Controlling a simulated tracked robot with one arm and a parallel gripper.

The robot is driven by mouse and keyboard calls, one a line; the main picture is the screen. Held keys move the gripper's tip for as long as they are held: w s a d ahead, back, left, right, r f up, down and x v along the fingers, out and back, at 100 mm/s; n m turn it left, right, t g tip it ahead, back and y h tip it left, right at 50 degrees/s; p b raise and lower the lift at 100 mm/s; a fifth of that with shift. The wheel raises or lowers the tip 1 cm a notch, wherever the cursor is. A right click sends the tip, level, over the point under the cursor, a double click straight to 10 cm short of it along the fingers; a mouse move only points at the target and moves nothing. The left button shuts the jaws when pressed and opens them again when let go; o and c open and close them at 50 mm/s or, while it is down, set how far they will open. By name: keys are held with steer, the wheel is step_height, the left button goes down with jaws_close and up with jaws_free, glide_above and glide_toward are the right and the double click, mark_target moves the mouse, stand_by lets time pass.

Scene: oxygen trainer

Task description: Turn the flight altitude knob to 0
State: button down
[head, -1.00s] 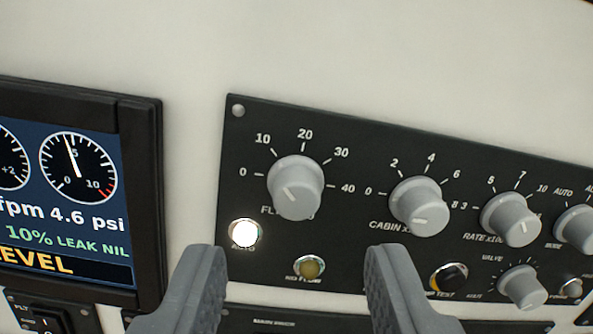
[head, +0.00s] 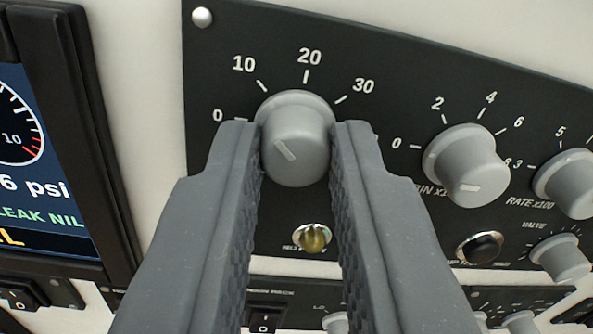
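The flight altitude knob (head: 300,150) is a grey round knob on the black panel. Its scale shows 0 at the left, then 10, 20 and 30; the 40 mark and the label under the knob are hidden by my fingers. The white pointer line on its face points up and left, roughly toward 10. My gripper (head: 296,128) has one finger on each side of the knob. Both fingertips appear to touch its sides, with the knob held between them.
A cabin knob (head: 467,165) stands right of my right finger, with a rate knob (head: 568,183) beyond it. A brass-coloured button (head: 312,238) lies below, between my fingers. A display (head: 35,160) is at the left. White wall shows above the panel.

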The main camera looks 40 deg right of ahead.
steer(key=shift+d, duration=0.2)
steer(key=shift+a, duration=0.1)
steer(key=shift+n, duration=0.4)
steer(key=n+p, duration=0.1)
steer(key=n, duration=0.2)
steer(key=shift+f+n, duration=0.1)
steer(key=shift+n, duration=0.3)
steer(key=n+p, duration=0.1)
steer(key=n, duration=0.3)
steer(key=shift+f+p, duration=0.1)
steer(key=shift+p, duration=0.25)
steer(key=shift+n, duration=0.4)
